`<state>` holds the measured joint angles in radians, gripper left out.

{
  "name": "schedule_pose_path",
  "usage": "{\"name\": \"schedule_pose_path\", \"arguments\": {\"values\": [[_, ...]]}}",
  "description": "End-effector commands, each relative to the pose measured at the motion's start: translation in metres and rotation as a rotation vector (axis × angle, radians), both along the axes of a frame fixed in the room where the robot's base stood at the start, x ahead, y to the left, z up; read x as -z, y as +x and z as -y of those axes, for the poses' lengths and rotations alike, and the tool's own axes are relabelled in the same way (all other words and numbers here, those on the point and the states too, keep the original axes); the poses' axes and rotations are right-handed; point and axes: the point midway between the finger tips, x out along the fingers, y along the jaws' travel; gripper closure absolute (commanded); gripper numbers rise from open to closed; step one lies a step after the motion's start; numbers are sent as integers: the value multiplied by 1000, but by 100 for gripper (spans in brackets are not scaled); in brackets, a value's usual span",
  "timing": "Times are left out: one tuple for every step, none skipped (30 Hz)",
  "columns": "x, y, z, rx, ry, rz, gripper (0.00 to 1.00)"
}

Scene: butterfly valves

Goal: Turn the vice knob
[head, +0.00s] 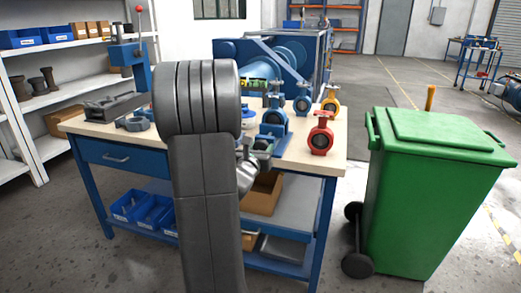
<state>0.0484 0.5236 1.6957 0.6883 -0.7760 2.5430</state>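A blue and grey vice (264,149) appears to sit at the front edge of the workbench (312,163), just right of my arm. A silver rounded part (246,176) shows beside my arm below the bench edge; I cannot tell whether it is the vice knob or part of my wrist. My grey arm stands upright in the foreground and covers the middle of the bench. My gripper cannot be made out; it seems hidden behind the arm.
A red valve (320,136), a yellow valve (331,101) and other blue valves stand on the bench's right half. A blue press (132,56) with a red ball handle stands at the left. A green bin (437,190) stands close right of the bench.

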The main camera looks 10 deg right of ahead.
Motion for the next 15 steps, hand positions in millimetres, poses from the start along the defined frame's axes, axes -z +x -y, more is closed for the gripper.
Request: {"name": "schedule_pose_path", "arguments": {"values": [[0,0,0,0,0,0,77],[0,0,0,0,0,0,76],[0,0,0,0,0,0,76],[0,0,0,0,-1,0,76],[0,0,0,0,-2,-1,76],[0,0,0,0,-4,-2,76],[0,0,0,0,-8,-4,76],[1,0,0,0,-11,-6,76],[1,0,0,0,-18,-9,76],[1,0,0,0,-26,-13,76],[1,0,0,0,-35,-18,76],[1,0,0,0,-47,-25,76],[2,0,0,0,-59,-32,76],[2,0,0,0,-71,-39,76],[2,-1,0,0,-91,-50,76]]}}
